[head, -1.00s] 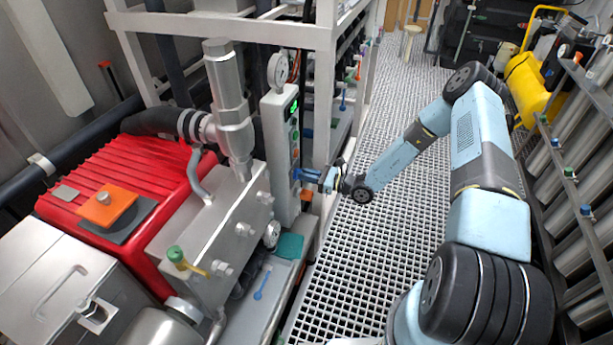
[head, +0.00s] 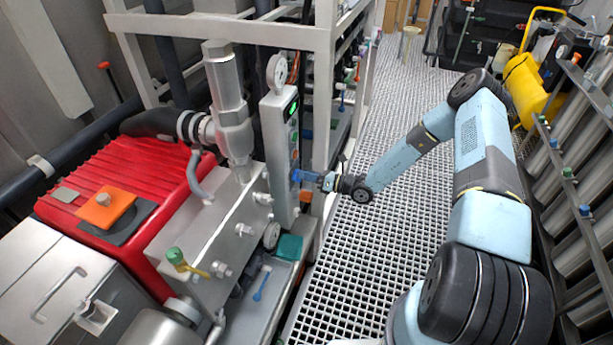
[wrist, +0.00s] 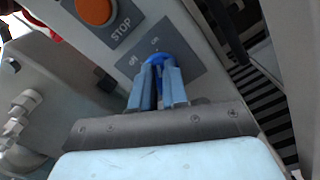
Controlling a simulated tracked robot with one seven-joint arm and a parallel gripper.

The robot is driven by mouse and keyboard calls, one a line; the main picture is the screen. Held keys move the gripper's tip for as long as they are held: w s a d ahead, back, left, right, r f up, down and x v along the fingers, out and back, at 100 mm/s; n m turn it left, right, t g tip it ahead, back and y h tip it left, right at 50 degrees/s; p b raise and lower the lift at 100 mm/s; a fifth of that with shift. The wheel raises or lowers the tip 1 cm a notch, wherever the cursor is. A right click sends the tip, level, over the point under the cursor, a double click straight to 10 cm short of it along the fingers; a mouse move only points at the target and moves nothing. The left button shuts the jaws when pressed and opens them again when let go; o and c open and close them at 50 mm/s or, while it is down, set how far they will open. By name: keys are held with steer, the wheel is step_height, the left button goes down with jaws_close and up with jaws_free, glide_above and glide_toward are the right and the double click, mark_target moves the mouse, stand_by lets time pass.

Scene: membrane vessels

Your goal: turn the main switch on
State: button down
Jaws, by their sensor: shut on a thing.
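The main switch (wrist: 158,60) is a blue rotary knob on a grey plate with the words "off" and "on" in the wrist view. My gripper (wrist: 160,80) is shut on this knob, with a blue finger on each side of it. In the head view my gripper (head: 305,176) reaches from the right to the lower part of the pale control box (head: 279,160). The fingers hide much of the knob, so I cannot tell its exact angle.
An orange stop button (wrist: 95,10) sits beside the switch plate. A red motor cover (head: 120,180), a metal pump block (head: 215,235) and a pressure gauge (head: 277,72) stand left of my arm. The grating floor (head: 350,260) is clear.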

steer(key=shift+w, duration=0.2)
steer(key=c, duration=1.1)
jaws_free()
steer(key=shift+s, duration=0.1)
steer(key=shift+c, duration=0.2)
steer(key=shift+d, duration=0.1)
steer(key=v, duration=1.3)
steer(key=shift+d, duration=0.3)
